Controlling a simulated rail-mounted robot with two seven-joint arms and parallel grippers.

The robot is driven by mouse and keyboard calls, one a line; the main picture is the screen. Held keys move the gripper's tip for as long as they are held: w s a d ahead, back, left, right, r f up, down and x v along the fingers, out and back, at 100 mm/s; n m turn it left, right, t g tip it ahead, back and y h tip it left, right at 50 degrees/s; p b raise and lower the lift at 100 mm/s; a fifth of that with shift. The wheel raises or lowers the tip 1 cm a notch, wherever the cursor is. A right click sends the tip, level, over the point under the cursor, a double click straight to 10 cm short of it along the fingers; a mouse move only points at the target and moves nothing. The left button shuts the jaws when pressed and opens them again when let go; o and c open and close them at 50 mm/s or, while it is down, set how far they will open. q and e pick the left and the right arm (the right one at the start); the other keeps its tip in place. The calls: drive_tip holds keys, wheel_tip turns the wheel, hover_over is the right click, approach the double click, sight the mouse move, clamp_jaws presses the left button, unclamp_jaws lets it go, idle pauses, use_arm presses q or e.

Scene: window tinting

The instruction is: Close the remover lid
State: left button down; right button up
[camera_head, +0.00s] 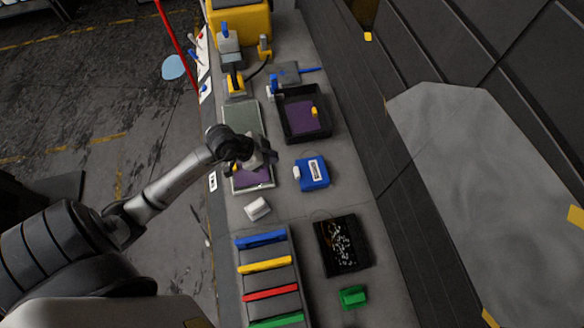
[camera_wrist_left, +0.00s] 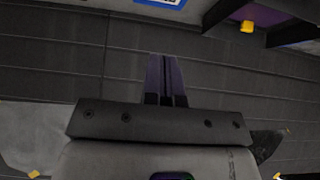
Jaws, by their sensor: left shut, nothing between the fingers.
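A blue box (camera_head: 312,173) with a white label stands on the grey bench, with a small white part at its left side. It may be the remover, but I cannot read its label or make out a lid. A blue edge with a white label (camera_wrist_left: 168,3) shows at the top of the left wrist view. My left gripper (camera_head: 270,157) is to the left of the blue box in the head view, apart from it. Its fingers (camera_wrist_left: 165,80) are together and empty. My right gripper is not in view.
A dark tray (camera_head: 285,132) with a purple pad lies behind the blue box. A white block (camera_head: 257,208) is in front of my left gripper. A rack with coloured bars (camera_head: 266,266), a black tray (camera_head: 342,262) and a green block (camera_head: 353,297) are nearer.

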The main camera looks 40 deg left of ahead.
use_arm(q)
hover_over(299, 171)
drive_tip(key=s+a, duration=0.1)
drive_tip(key=s, duration=0.1)
wheel_tip(299, 171, down, 6)
drive_tip(key=f, duration=0.1)
wheel_tip(299, 171, down, 4)
drive_tip(key=shift+a+r, duration=0.1)
drive_tip(key=shift+r, duration=0.05)
